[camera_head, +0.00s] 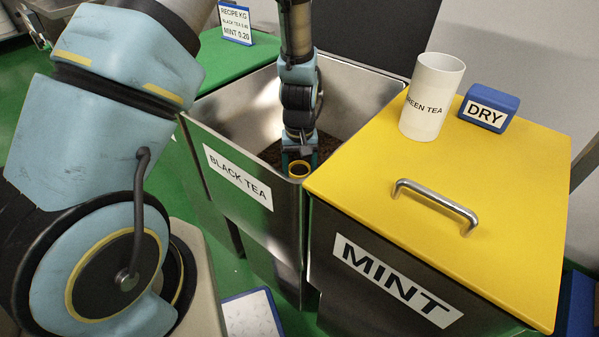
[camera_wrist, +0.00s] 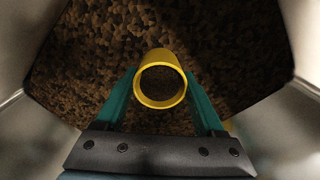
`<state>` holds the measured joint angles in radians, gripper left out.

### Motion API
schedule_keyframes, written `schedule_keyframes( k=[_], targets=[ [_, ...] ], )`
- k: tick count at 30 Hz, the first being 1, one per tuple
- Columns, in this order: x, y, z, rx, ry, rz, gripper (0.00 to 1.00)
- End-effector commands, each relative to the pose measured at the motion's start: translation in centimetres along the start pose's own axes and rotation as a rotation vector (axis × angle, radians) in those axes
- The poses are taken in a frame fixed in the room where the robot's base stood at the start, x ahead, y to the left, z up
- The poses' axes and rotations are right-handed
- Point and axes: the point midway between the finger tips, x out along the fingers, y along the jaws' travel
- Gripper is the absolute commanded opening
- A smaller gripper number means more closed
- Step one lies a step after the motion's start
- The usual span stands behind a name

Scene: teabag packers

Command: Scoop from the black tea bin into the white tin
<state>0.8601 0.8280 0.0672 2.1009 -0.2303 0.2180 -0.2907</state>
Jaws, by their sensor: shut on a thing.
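The black tea bin (camera_head: 238,177) is an open steel bin labelled BLACK TEA, with dark brown tea leaves (camera_head: 270,153) low inside it. My gripper (camera_head: 300,160) reaches down into the bin. Its teal fingers are shut on a yellow, round, hollow scoop (camera_wrist: 161,103), which shows as a yellow ring between the fingertips in the wrist view. The tea (camera_wrist: 80,70) lies beneath it; I cannot tell whether the scoop touches the tea or holds any. A white cylindrical tin (camera_head: 433,95) labelled GREEN TEA stands upright on the yellow lid to the right.
The yellow lid (camera_head: 510,190) with a metal handle (camera_head: 436,203) covers the MINT bin (camera_head: 375,275) beside the open bin. A blue DRY block (camera_head: 488,106) sits near the tin. A recipe sign (camera_head: 235,24) stands behind. The bin's steel walls closely surround my gripper.

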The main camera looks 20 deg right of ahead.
Motion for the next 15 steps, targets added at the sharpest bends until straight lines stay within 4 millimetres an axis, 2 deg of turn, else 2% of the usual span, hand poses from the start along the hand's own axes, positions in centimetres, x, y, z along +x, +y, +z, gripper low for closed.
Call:
schedule_keyframes(
  k=[1, 15],
  targets=[
    [-1.6, 0.0, 0.0, 0.000, 0.000, 0.000, 0.19],
    [-8.7, 0.0, 0.0, 0.000, 0.000, 0.000, 0.19]
  ],
)
